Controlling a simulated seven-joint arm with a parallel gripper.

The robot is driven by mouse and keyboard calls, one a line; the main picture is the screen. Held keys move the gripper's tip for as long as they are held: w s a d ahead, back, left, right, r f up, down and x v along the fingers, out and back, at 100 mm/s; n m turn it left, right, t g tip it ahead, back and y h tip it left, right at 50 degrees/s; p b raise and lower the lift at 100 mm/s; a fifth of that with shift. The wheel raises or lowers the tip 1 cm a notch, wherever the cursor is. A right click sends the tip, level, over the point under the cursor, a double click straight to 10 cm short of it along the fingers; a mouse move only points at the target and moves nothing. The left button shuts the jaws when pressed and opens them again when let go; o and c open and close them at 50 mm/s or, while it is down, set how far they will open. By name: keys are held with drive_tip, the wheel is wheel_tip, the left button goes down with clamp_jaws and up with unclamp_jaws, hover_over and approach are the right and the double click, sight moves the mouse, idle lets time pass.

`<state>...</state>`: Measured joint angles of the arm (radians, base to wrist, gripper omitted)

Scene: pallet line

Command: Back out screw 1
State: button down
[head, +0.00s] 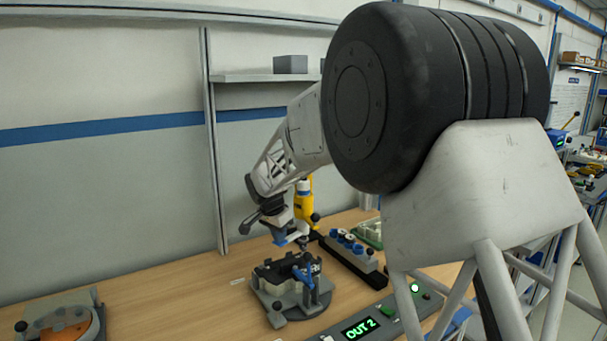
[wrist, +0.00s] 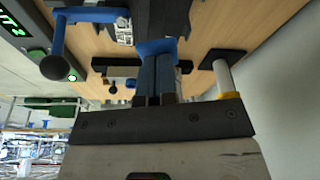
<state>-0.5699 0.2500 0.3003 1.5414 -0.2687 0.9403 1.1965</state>
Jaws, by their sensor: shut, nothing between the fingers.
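A dark block-shaped part (head: 268,272) sits in a grey round fixture (head: 290,312) on the table, beside a blue clamp lever (head: 304,276). Screw 1 cannot be made out in either view. My gripper (head: 297,241) is above the back of the fixture in the head view, apart from the table. In the wrist view its blue fingers (wrist: 156,62) are together with nothing held between them. A blue lever with a black ball end (wrist: 57,50) shows left of the fingers there.
A yellow tool (head: 305,203) stands behind my gripper. A dark rack with blue-topped pieces (head: 350,250) is to the right. A lit display reading OUT 2 (head: 359,329) is at the front. Another fixture with an orange part (head: 65,331) is far left. Bare wood lies between.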

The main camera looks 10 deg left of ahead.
drive_tip(key=shift+f, duration=1.3)
drive_tip(key=shift+s+d+f, duration=0.1)
drive_tip(key=shift+s+f, duration=0.05)
drive_tip(key=shift+f, duration=0.2)
idle(1.4)
drive_tip(key=shift+r, duration=0.35)
idle(0.9)
drive_tip(key=shift+w+r, duration=0.2)
drive_tip(key=shift+r, duration=3.2)
drive_tip(key=shift+w+v, duration=0.15)
drive_tip(key=shift+v, duration=0.6)
drive_tip(key=shift+w+v, duration=0.15)
drive_tip(key=shift+v, duration=0.6)
drive_tip(key=shift+r, duration=0.15)
drive_tip(key=shift+d, duration=0.1)
